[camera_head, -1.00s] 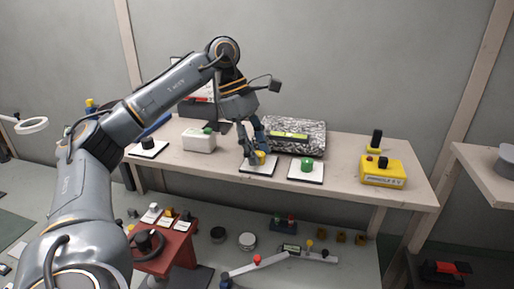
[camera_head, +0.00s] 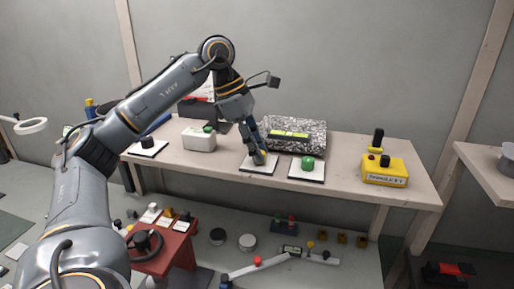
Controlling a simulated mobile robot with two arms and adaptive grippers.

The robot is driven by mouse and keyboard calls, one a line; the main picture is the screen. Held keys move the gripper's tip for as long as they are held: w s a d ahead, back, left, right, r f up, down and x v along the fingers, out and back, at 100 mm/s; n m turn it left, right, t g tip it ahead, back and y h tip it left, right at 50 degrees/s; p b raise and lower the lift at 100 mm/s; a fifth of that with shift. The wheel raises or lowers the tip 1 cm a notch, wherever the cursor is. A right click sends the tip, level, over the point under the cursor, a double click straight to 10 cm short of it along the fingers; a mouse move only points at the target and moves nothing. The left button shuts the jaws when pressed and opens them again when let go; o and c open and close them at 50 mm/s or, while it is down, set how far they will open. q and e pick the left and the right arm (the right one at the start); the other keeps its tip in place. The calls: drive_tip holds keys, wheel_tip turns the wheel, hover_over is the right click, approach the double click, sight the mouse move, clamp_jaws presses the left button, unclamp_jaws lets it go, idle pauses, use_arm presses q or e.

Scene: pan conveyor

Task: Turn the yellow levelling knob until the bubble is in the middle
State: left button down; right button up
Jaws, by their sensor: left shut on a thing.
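My left gripper (camera_head: 259,159) reaches down over the white plate (camera_head: 257,168) on the workbench and is shut on the yellow levelling knob. Its fingers hide almost all of the knob. A level with a yellow-green vial (camera_head: 289,134) lies on top of the speckled grey block (camera_head: 315,139) just behind and to the right of the gripper. The bubble is too small to make out. My right gripper is not in view.
A green knob (camera_head: 308,162) on another white plate stands close to the right of the gripper. A white box (camera_head: 199,140) and a black knob (camera_head: 147,142) are to the left. A yellow control box (camera_head: 384,172) stands at the right end of the bench (camera_head: 345,183).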

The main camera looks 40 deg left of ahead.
use_arm(q)
drive_tip(key=c, duration=1.1)
unclamp_jaws()
drive_tip(key=v, duration=1.2)
drive_tip(key=shift+f, duration=0.1)
